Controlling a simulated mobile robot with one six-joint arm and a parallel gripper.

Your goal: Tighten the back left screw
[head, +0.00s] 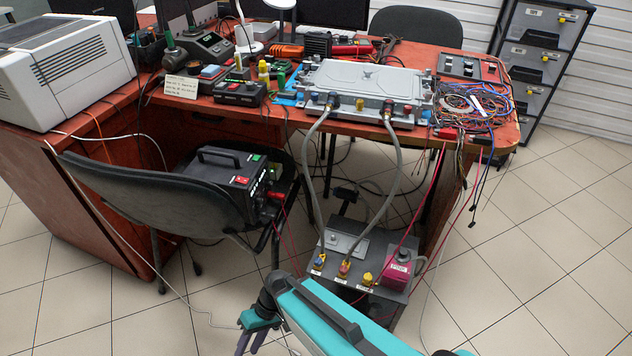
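A flat grey metal housing (368,80) lies on the red-brown desk, with small fittings at its corners. The back left screw is too small to tell apart at the housing's far left corner. Two grey hoses (318,165) run from the housing's front edge down to a dark box with yellow fittings (362,275) on the floor. My gripper (250,346) is low at the bottom edge, well below and in front of the desk. Its two dark purple fingers look apart, with nothing seen between them; their tips are near the picture's edge.
An office chair (165,195) holding a black power unit (232,172) stands left of the floor box. Loose cables (470,105) lie right of the housing and hang over the desk edge. Tools and a soldering station (205,48) crowd the left. Tiled floor (540,250) is clear at right.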

